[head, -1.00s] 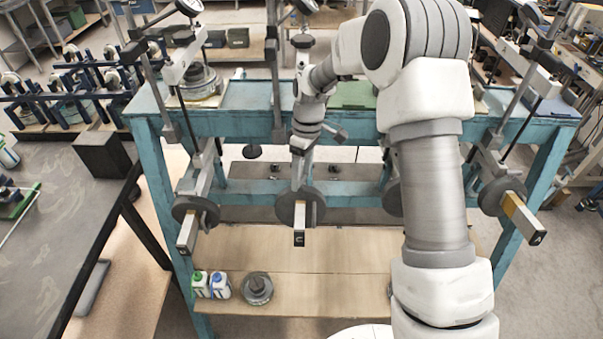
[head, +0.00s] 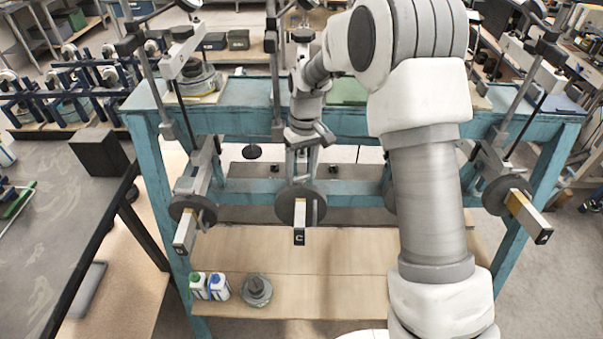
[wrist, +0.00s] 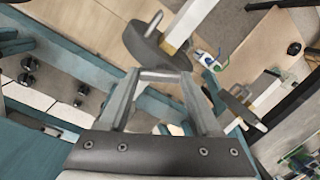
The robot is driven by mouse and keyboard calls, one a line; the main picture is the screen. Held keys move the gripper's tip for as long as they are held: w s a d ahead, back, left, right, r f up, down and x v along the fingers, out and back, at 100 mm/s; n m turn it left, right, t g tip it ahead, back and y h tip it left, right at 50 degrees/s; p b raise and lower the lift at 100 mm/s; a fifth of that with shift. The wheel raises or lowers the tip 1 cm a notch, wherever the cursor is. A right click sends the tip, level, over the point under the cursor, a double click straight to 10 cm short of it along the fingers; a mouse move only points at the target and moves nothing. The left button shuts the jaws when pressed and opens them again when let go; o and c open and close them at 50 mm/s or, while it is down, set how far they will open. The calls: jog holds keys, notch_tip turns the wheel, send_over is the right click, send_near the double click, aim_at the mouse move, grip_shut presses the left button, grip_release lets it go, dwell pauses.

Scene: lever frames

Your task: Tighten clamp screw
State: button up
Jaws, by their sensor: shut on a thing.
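My gripper (head: 301,175) is at the middle lever, marked C (head: 299,236), just above its dark round weight (head: 287,207). In the wrist view my gripper (wrist: 163,80) has its two fingers apart, with a thin metal bar (wrist: 163,75) spanning between the tips. I take this bar to be part of the clamp screw; its threads and seat are hidden. The dark weight (wrist: 150,50) and the pale lever with a yellow part (wrist: 180,38) lie just beyond the fingertips.
Levers with round weights stand at left (head: 186,232) and right (head: 524,215); another weight is partly behind my arm. The teal frame (head: 235,122) runs close behind my gripper. Bottles (head: 208,287) and a round metal piece (head: 256,290) sit on the lower wooden shelf (head: 330,265).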

jog(key=m, duration=0.6)
jog(key=shift+h+b, duration=0.3)
jog(key=shift+b, duration=0.05)
dwell(0.4)
jog(key=o, duration=1.4)
jog(key=r, duration=0.5)
jog(key=w+r, duration=0.1)
jog(key=r, duration=0.5)
jog(key=w+r, duration=0.1)
jog(key=r, duration=0.5)
jog(key=shift+r, duration=0.2)
